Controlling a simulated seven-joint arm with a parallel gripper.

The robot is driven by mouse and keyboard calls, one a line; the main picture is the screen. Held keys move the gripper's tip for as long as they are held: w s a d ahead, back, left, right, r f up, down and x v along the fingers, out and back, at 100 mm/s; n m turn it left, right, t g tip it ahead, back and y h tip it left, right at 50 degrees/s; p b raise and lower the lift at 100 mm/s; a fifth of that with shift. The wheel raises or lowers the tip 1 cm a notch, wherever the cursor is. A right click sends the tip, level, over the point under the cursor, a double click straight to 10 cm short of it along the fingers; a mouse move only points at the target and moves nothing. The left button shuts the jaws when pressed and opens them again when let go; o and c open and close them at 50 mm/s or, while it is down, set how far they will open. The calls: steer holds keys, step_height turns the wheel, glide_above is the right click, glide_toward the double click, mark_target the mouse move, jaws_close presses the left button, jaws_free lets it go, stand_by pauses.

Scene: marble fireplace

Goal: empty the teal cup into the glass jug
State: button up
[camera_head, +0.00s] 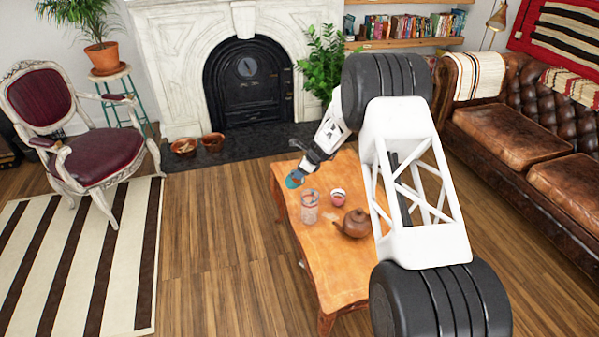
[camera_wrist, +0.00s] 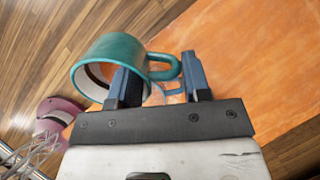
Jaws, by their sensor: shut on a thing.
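The teal cup (camera_head: 293,181) is at the far left end of the wooden table, held up by my gripper (camera_head: 303,168). The cup's contents cannot be made out. The clear glass jug (camera_head: 310,206) stands upright on the table, just in front of the cup and apart from it in the head view. At the wrist view's lower left, shiny glass-like edges (camera_wrist: 30,158) are partly cut off.
A small cup with a pinkish-red body (camera_head: 338,198) stands right of the jug. A brown teapot (camera_head: 354,223) stands nearer. The table (camera_head: 325,262) is bare toward its near end. My arm hides the table's right side.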

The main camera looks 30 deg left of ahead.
steer(key=y, duration=0.2)
steer(key=d+y, duration=0.1)
steer(key=shift+f+g+y, duration=0.15)
steer(key=shift+g+y, duration=0.25)
steer(key=shift+w+d+f+y, duration=0.15)
steer(key=shift+d+f+y, duration=0.1)
steer(key=shift+y, duration=0.45)
stand_by(1.9)
steer(key=shift+d+f+g+y, duration=0.3)
steer(key=shift+f+y, duration=0.1)
stand_by(1.4)
steer(key=shift+w+d+f+y, duration=0.15)
steer(key=shift+d+y, duration=0.2)
steer(key=shift+y, duration=0.35)
stand_by(2.2)
